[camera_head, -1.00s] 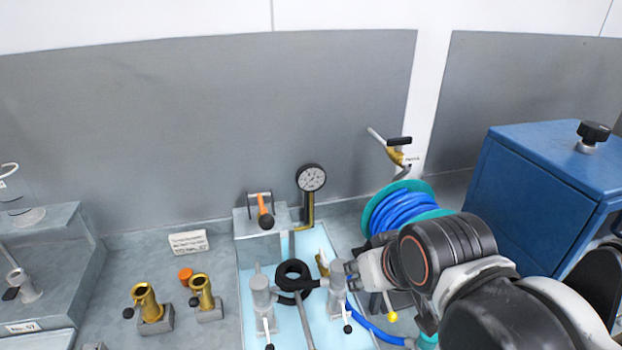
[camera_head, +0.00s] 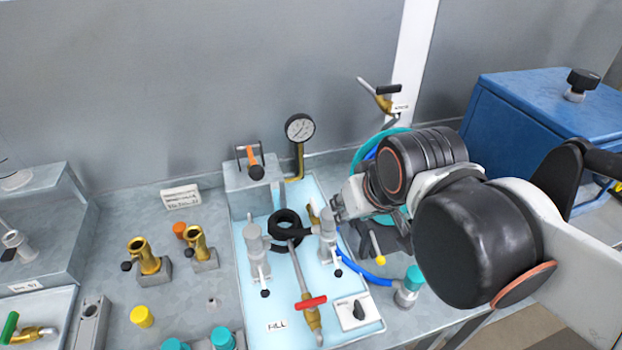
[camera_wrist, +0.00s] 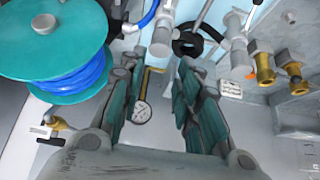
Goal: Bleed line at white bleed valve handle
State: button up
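My gripper (camera_head: 340,206) is beside the right grey upright fitting (camera_head: 328,236). The wrist view shows its fingers (camera_wrist: 158,80) apart, with the gauge (camera_wrist: 140,112) and a brass pipe in the gap behind. I cannot tell which part is the white bleed valve handle. Pale levers with black tips hang from the left grey fitting (camera_head: 254,240) and the right one. A brass wall valve (camera_head: 382,103) has a pale lever and a black bar.
A black ring (camera_head: 285,226) lies between the grey fittings. A red-handled valve (camera_head: 311,303) stands in front on the light-blue panel (camera_head: 278,302). A blue hose reel (camera_wrist: 60,60) is close to the gripper. A blue box (camera_head: 540,115) stands right. The gauge (camera_head: 299,128) stands behind.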

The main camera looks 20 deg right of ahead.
jog(key=w+r+g+p, duration=0.2)
jog(key=w+g+p, duration=0.1)
jog(key=w, duration=0.8)
jog(key=g+p, duration=0.4)
send_near(315, 205)
jog(key=f+b, duration=0.1)
jog(key=f, duration=0.3)
jog(key=f+b, duration=0.2)
jog(key=f, duration=0.3)
jog(key=shift+s, duration=0.2)
jog(key=shift+r, duration=0.1)
jog(key=shift+c, duration=0.2)
grip_shut()
